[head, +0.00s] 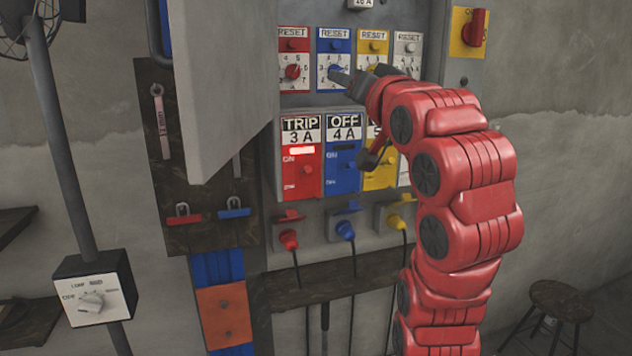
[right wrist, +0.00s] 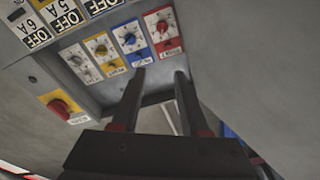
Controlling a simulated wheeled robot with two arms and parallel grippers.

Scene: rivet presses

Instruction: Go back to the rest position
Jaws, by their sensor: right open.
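My right gripper (head: 352,80) is at the end of my red arm, in front of the upper row of dials in the head view. Its tips overlap the lower part of the blue RESET dial panel (head: 334,50); whether they touch it cannot be told. In the right wrist view the two dark fingers (right wrist: 160,74) stand apart with nothing between them. The blue dial (right wrist: 130,40) and red dial (right wrist: 164,27) lie just beyond the tips. My left gripper is not in view.
A grey cabinet door (head: 222,85) stands open left of the dials. Below are the red TRIP 3A breaker (head: 302,170), blue OFF 4A breaker (head: 342,165) and cabled plugs (head: 345,231). A red knob (head: 474,28) sits at upper right. A stool (head: 560,300) stands lower right.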

